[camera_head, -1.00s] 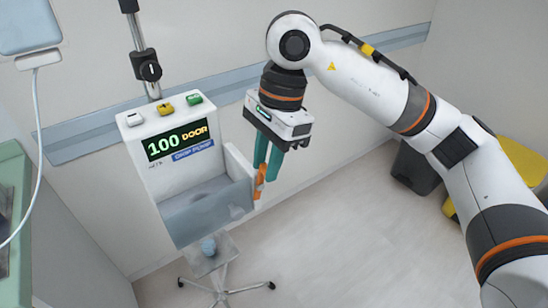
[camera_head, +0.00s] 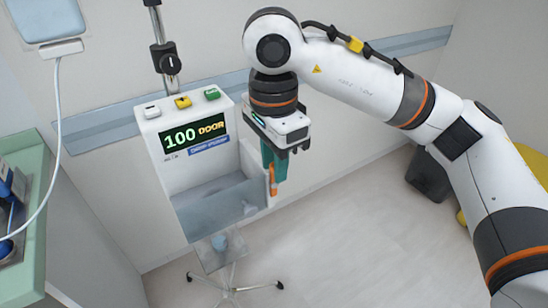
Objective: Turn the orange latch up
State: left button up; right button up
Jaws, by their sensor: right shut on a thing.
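The white drip pump (camera_head: 190,172) hangs on a pole and its screen (camera_head: 194,135) reads "100 DOOR". Its see-through door (camera_head: 218,208) is swung down at the front. The orange latch (camera_head: 273,179) is at the pump's right edge, partly hidden by my gripper. My right gripper (camera_head: 274,177) points down with teal fingers, shut on the orange latch. The fingers hide most of the latch, so its exact angle is hard to tell. My left gripper is not in view.
The pole's wheeled stand (camera_head: 232,286) is on the floor below. A green-edged cart (camera_head: 35,225) stands at the left with a hanging white cable (camera_head: 57,130). A dark bin (camera_head: 428,172) stands at the right.

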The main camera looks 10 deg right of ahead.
jog(key=o, duration=0.8)
jog(key=shift+s+f, duration=0.2)
jog(key=shift+s, duration=0.05)
jog(key=shift+o, duration=0.2)
jog(key=shift+s+r, duration=0.15)
jog(key=shift+r, duration=0.15)
notch_tip(320, 180, up, 12)
jog(key=p, duration=0.1)
